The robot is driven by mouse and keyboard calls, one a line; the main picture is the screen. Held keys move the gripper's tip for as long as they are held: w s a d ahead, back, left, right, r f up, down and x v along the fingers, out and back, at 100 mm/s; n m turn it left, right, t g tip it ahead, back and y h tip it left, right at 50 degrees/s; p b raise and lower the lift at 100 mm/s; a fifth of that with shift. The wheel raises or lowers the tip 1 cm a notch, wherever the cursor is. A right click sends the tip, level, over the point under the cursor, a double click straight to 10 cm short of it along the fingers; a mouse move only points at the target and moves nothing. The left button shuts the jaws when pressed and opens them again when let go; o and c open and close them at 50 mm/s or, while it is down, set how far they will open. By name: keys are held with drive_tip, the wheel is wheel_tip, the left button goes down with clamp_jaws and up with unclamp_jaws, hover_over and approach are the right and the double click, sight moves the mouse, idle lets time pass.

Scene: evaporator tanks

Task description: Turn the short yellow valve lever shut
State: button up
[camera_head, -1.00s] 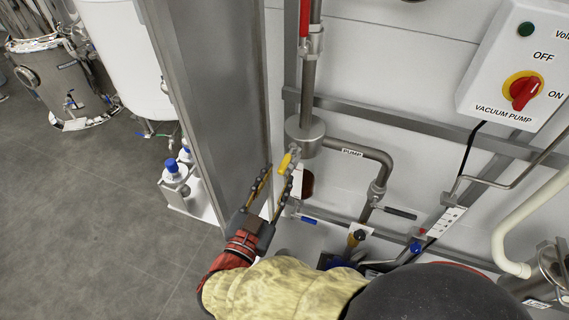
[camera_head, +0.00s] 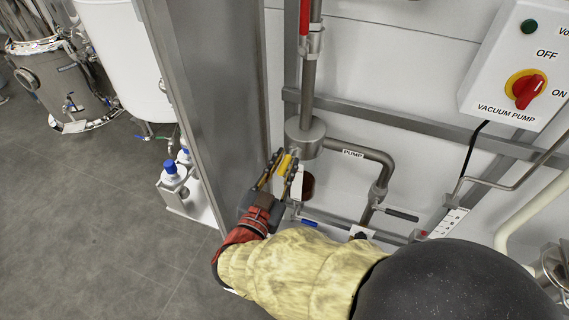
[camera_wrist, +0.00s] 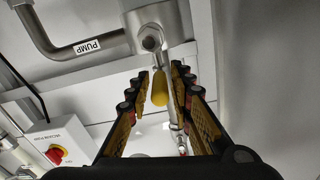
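The short yellow valve lever (camera_head: 284,164) sticks out from a small valve beside the steel cylinder (camera_head: 305,137) on the pump pipe. In the wrist view the yellow lever (camera_wrist: 159,88) hangs below the valve's nut, between my two fingers. My gripper (camera_head: 276,163) is open around the lever, with a finger on each side. Part of the lever is hidden by the fingers in the head view.
A steel post (camera_head: 205,90) stands close to the left of my gripper. A pipe labelled PUMP (camera_head: 365,157) runs right from the cylinder. A blue-handled valve (camera_head: 308,222) and a black lever (camera_head: 402,214) are below. The vacuum pump switch box (camera_head: 515,65) is at upper right.

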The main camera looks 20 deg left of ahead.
clamp_jaws()
idle(0.6)
